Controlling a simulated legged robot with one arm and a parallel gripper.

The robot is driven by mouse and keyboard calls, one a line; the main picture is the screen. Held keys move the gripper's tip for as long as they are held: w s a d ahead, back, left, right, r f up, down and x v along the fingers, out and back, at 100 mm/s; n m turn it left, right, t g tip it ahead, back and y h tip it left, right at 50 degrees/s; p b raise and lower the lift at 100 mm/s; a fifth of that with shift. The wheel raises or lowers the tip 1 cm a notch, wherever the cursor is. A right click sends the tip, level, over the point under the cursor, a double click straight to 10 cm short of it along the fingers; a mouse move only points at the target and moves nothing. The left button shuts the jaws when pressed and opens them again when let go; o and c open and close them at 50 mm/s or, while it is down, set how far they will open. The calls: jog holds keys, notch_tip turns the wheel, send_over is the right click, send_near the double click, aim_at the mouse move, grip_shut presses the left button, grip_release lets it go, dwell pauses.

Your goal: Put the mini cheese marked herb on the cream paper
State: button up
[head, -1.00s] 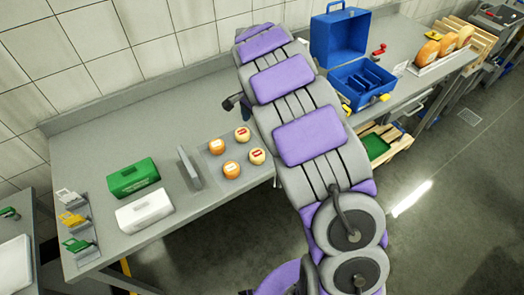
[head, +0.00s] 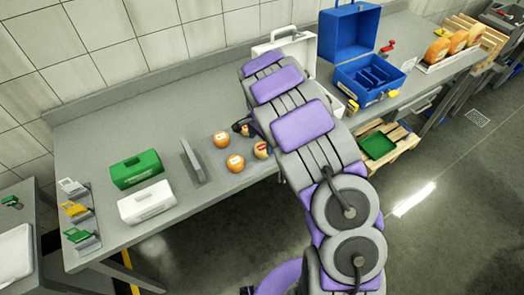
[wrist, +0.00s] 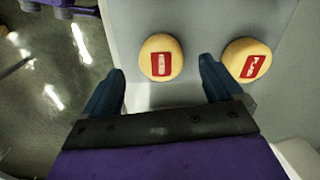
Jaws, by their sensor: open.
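Two pale yellow mini cheeses with red labels show in the wrist view: one (wrist: 161,58) lies ahead between the fingertips, the other (wrist: 246,60) beyond the right finger. Their label pictures are too small for me to tell which is herb. In the head view one pale cheese (head: 262,150) sits beside my arm, and another is partly covered by it. Two orange mini cheeses, one behind (head: 221,139) and one in front (head: 235,163), lie to their left. My gripper (wrist: 162,66) is open and empty, over the cheeses. I cannot make out any cream paper.
A grey upright plate (head: 192,160) stands left of the cheeses. A green box (head: 136,169) and a white box (head: 147,203) lie farther left. A white case (head: 292,42) and an open blue toolbox (head: 367,76) stand right, behind my arm.

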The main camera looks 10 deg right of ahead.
aim_at(262, 147)
notch_tip(262, 147, down, 5)
jog(key=shift+w+d+r+b, duration=0.15)
jog(key=shift+r+b, duration=0.05)
jog(key=shift+b, duration=0.25)
jog(key=shift+c, duration=0.4)
jog(key=c, duration=1.2)
jog(key=shift+r, duration=0.15)
